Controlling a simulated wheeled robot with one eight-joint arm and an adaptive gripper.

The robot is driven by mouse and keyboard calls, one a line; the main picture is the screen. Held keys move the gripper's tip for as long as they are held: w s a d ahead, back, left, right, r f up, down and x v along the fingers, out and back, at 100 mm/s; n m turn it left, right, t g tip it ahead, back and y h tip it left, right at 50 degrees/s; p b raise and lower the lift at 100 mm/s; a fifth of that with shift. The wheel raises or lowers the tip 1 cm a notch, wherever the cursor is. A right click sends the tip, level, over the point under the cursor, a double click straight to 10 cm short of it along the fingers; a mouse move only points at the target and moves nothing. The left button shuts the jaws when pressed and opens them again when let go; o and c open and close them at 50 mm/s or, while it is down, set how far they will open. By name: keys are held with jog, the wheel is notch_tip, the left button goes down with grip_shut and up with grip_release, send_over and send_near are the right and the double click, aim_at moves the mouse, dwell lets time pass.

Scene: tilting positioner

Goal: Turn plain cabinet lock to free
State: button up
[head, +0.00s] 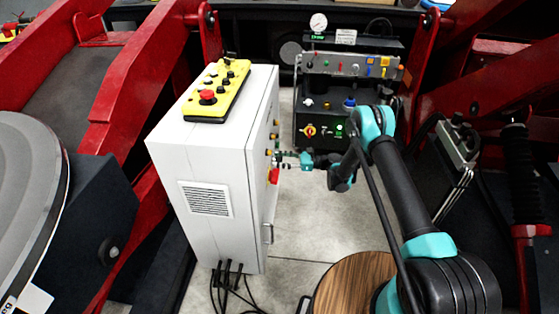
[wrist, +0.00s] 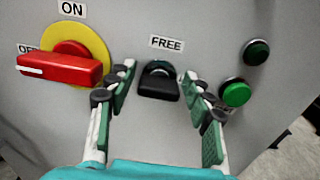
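The lock is a black knob (wrist: 158,84) on the grey front of the cabinet (head: 190,160), under a label reading FREE (wrist: 166,43). Its thick black grip juts out toward the lower edge of the wrist view. My gripper (wrist: 157,76) is open, with one green-padded finger on each side of the knob. Gaps show between the fingertips and the knob, so neither finger visibly touches it. In the head view my gripper (head: 290,160) is at the cabinet's right-hand face, and the lock cannot be made out there.
A red rotary switch (wrist: 60,68) on a yellow plate, marked ON, sits left of the lock. A dark green button (wrist: 256,51) and a bright green button (wrist: 235,93) sit right. A yellow control box (head: 218,90) lies on the cabinet. A black instrument unit (head: 350,95) stands behind.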

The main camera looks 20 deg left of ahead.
jog(key=c, duration=0.9)
jog(key=shift+o, duration=0.2)
jog(key=shift+n, duration=0.4)
jog(key=n, duration=0.3)
jog(key=shift+s+n, duration=0.1)
jog(key=shift+n, duration=0.3)
jog(key=n, duration=0.4)
jog(key=shift+s+f+n, duration=0.1)
jog(key=shift+n, duration=0.2)
jog(key=n, duration=0.4)
jog(key=shift+f, duration=0.1)
jog(key=n, duration=0.4)
jog(key=shift+f+n, duration=0.1)
jog(key=shift+n, duration=0.2)
jog(key=shift+s+n, duration=0.1)
jog(key=shift+n, duration=0.2)
